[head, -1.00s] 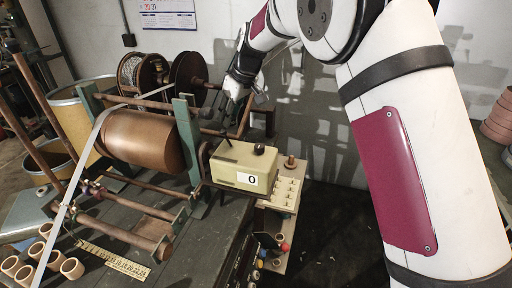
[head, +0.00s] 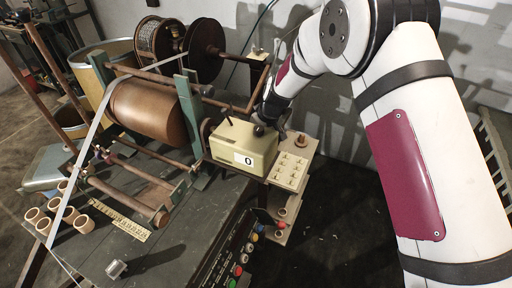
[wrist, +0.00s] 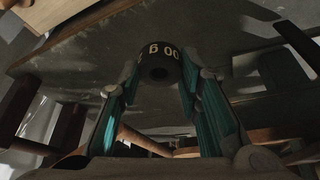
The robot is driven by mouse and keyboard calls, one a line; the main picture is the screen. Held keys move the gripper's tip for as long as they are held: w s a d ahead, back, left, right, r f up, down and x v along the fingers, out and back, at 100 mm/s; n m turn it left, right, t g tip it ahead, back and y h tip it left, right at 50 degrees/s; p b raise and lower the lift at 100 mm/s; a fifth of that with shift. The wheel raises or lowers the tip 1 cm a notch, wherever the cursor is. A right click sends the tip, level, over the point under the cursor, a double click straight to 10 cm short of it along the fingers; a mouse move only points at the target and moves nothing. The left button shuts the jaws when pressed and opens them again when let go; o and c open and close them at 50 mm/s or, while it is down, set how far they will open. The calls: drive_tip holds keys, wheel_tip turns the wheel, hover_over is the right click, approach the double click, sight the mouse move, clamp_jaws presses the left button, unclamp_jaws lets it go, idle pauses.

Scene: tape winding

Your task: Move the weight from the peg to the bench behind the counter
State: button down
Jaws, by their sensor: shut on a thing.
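The weight (wrist: 160,62) is a dark cylinder with pale, partly readable figures on its side and a round hole in its end. In the wrist view it sits between the two fingertips of my gripper (wrist: 161,80), which is shut on it. In the head view my gripper (head: 271,118) is low behind the cream counter (head: 240,150), which shows a 0.
A copper-coloured roller (head: 147,107) in a green-posted frame stands left of the counter. A pegged wooden stand (head: 287,172) is close on the right. Dark reels (head: 205,50) stand behind. Cardboard cores (head: 84,224), a ruler (head: 118,216) and a small metal block (head: 117,268) lie in front.

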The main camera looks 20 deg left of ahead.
drive_tip(key=shift+a+f+p, duration=0.1)
drive_tip(key=shift+f+p, duration=0.2)
drive_tip(key=shift+f, duration=2.4)
drive_tip(key=shift+f, duration=0.1)
drive_tip(key=shift+f, duration=0.1)
drive_tip(key=c, duration=1.2)
unclamp_jaws()
drive_tip(key=shift+o, duration=0.2)
drive_tip(key=shift+r, duration=0.35)
drive_tip(key=v, duration=1.1)
drive_tip(key=shift+s+r, duration=0.2)
drive_tip(key=shift+r, duration=0.15)
